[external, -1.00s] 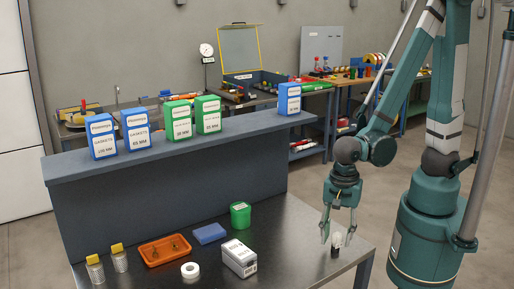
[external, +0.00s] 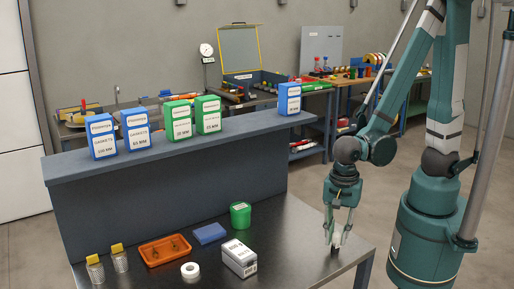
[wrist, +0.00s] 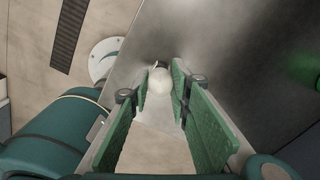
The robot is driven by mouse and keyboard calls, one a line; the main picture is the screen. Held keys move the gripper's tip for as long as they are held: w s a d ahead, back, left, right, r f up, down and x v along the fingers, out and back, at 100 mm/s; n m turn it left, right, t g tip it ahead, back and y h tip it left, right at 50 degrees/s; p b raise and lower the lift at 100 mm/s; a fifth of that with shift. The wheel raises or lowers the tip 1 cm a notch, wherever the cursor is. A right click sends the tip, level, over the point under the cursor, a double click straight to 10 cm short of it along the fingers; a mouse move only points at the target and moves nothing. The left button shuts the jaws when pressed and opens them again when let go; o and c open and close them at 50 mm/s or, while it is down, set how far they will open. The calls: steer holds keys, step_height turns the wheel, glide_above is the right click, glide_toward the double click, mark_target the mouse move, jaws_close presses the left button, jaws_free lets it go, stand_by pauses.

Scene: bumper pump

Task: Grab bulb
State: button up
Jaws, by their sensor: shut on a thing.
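The bulb is a small white, rounded thing at the right end of the dark table (external: 290,262). In the wrist view the bulb (wrist: 160,82) sits between the far ends of my two green finger pads. My gripper (external: 335,238) points down over the table's right end and is shut on the bulb; it also shows in the wrist view (wrist: 165,95).
A white box (external: 239,258), a green tub (external: 240,215), a blue block (external: 209,233), an orange tray (external: 150,256), a white tape roll (external: 190,270) and two yellow-topped jars (external: 119,258) stand left of my gripper. A raised shelf (external: 220,134) with several boxes runs behind.

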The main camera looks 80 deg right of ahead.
mark_target(338, 232)
steer(key=shift+r, duration=0.15)
steer(key=shift+r+p, duration=0.95)
steer(key=shift+r, duration=3.85)
